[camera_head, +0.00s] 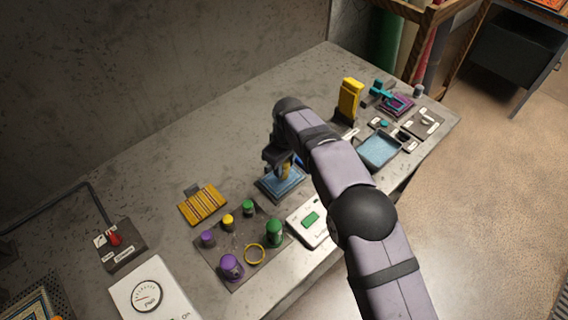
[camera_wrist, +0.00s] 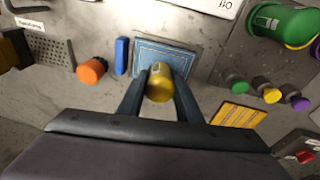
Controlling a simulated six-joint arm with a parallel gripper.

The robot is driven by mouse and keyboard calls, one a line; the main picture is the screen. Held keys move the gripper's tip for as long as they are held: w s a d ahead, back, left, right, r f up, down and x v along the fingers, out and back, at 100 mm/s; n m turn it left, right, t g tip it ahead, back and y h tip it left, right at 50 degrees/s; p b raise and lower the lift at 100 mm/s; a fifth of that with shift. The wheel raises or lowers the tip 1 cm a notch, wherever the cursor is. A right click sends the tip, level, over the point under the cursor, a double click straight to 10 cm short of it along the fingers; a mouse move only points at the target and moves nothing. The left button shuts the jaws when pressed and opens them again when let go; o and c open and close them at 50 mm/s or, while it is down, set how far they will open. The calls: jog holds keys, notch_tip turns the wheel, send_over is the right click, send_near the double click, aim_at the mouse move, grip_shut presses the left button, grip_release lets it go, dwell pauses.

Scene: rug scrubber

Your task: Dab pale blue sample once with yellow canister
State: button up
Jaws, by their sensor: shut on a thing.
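My gripper (camera_wrist: 160,88) is shut on the yellow canister (camera_wrist: 158,78), with one finger on each side of it. The canister also shows in the head view (camera_head: 285,172), under my wrist and partly hidden by it. The pale blue sample (camera_wrist: 150,53) is a flat rectangle with a patterned face, seen just beyond the canister in the wrist view. In the head view the pale blue sample (camera_head: 272,188) lies on the table directly below the canister. I cannot tell whether the canister touches it.
A yellow striped sample (camera_head: 203,205) lies to the left. A mat holds a green canister (camera_head: 274,233), a purple canister (camera_head: 231,267), an empty yellow ring (camera_head: 254,253) and small coloured caps. A white switch box (camera_head: 310,220) is close by. A blue tray (camera_head: 381,150) stands at right.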

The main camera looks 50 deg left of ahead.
jog(key=shift+d+f+b, duration=0.1)
jog(key=shift+f+b, duration=0.35)
jog(key=shift+f, duration=0.4)
dwell(0.7)
jog(key=shift+r, duration=0.15)
jog(key=shift+r+p, duration=2.45)
jog(key=shift+r, duration=1)
jog(key=w+d+r+m+t+h+b, duration=0.1)
jog(key=w+d+m, duration=0.3)
jog(key=w+d, duration=0.7)
jog(key=w+d+r+m+h+b, duration=0.1)
jog(key=w+d+m, duration=0.5)
jog(key=d, duration=0.8)
jog(key=s+d+m+h, duration=0.1)
jog(key=d+m, duration=0.8)
jog(key=d, duration=2.2)
jog(key=shift+s+d+b, duration=0.35)
jog(key=shift+s+b, duration=0.1)
jog(key=shift+s, duration=0.5)
